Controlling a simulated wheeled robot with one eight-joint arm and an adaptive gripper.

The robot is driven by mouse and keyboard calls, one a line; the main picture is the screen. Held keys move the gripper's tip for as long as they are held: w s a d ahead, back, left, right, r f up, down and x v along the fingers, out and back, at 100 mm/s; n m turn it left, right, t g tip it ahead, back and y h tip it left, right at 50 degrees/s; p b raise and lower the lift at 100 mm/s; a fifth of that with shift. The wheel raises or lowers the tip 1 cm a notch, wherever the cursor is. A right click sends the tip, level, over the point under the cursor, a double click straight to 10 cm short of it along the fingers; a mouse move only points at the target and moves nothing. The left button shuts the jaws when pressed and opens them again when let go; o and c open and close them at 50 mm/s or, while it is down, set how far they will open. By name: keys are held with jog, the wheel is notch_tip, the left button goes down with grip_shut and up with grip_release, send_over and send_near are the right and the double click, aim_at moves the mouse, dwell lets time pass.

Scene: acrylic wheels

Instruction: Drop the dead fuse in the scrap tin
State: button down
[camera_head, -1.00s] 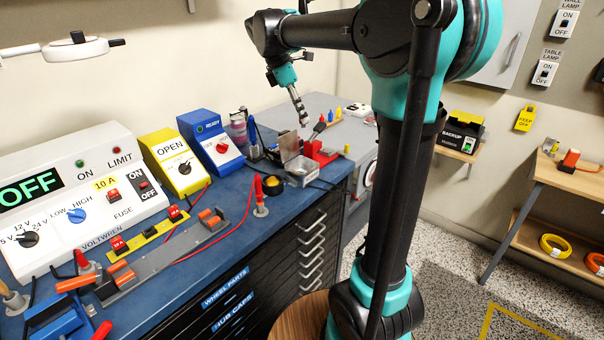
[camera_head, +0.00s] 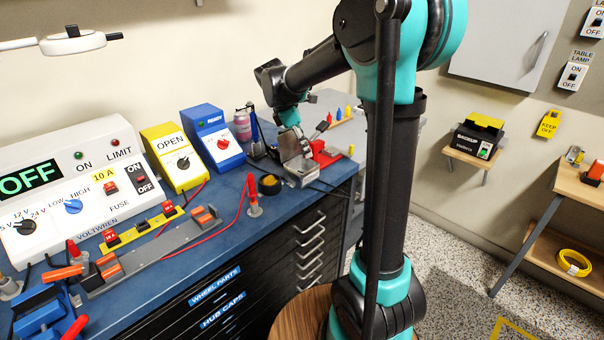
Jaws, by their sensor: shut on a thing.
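My gripper (camera_head: 304,146) is low at the right end of the blue bench, pointing down, right over or at the mouth of the small grey metal scrap tin (camera_head: 303,179). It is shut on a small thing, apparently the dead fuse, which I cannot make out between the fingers. The tin's inside is mostly hidden from here. I cannot tell whether the fingers touch the tin.
A red tool block (camera_head: 325,154) stands right beside the tin. A black roll (camera_head: 269,185) and a red probe (camera_head: 252,190) stand to its left. The blue READY box (camera_head: 213,137) and yellow OPEN box (camera_head: 172,157) stand behind, left. Red fuses (camera_head: 110,238) sit in a yellow strip.

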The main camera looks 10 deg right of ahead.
jog(key=shift+f, duration=1.5)
jog(key=c, duration=1.5)
grip_release()
jog(key=shift+o, duration=0.2)
jog(key=shift+r, duration=0.1)
jog(key=v, duration=1.1)
jog(key=shift+a+r, duration=0.15)
jog(key=shift+r, duration=0.25)
jog(key=m+t+y, duration=0.2)
jog(key=m+y, duration=0.1)
jog(key=m, duration=0.4)
send_near(316, 170)
jog(key=s+f, duration=0.5)
jog(key=s+d+f+m+t+y, duration=0.1)
jog(key=s+d+f+m+t, duration=0.1)
jog(key=s+f+m, duration=0.8)
jog(key=s+f, duration=0.2)
jog(key=s, duration=0.1)
jog(key=shift+s+d+f+t+y, duration=0.25)
jog(key=shift+d+t+y, duration=0.05)
jog(key=shift+d, duration=0.1)
